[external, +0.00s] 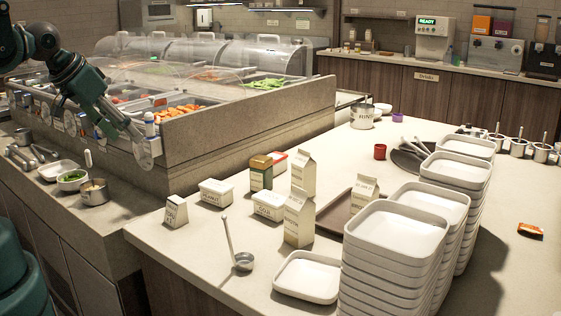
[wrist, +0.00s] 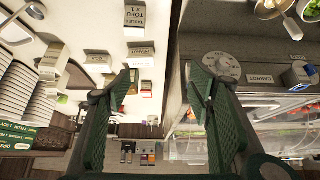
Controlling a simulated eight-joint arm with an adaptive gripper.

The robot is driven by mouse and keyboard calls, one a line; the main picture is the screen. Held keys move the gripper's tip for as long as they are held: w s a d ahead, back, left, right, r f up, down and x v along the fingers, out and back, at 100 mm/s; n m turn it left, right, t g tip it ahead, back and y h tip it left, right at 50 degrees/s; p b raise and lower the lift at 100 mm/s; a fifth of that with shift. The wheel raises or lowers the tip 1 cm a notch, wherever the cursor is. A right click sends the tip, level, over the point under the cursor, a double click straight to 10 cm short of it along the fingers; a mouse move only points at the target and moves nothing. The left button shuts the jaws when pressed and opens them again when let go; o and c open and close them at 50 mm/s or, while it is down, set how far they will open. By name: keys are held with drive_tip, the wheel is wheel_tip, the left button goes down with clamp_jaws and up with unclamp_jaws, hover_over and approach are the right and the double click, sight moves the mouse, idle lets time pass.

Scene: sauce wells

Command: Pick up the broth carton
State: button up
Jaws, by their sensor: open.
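My gripper (external: 138,138) is at the left, in front of the food bar's side and well apart from the cartons. In the wrist view my gripper (wrist: 160,78) is open, with nothing between its fingers. Pale cartons (wrist: 54,62) show at the left there, partly overlapping.
Stacked white trays (external: 395,240) fill the counter's front right. White labelled tubs (external: 216,192), a ladle (external: 242,260) and a single tray (external: 307,275) surround the cartons. The food bar's wall (external: 240,125) rises between the counters. A small pot (external: 94,192) stands below my gripper.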

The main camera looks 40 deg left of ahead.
drive_tip(key=shift+w, duration=0.1)
drive_tip(key=w+d+f+m+t, duration=0.1)
drive_tip(key=w+d+f+m, duration=0.3)
drive_tip(key=w+m, duration=0.5)
drive_tip(key=m+t+h+b, duration=0.25)
drive_tip(key=m+t, duration=0.25)
drive_tip(key=m, duration=2.4)
approach(298, 195)
drive_tip(key=shift+p+x, duration=0.35)
drive_tip(key=shift+x, duration=1)
drive_tip(key=shift+x, duration=1.3)
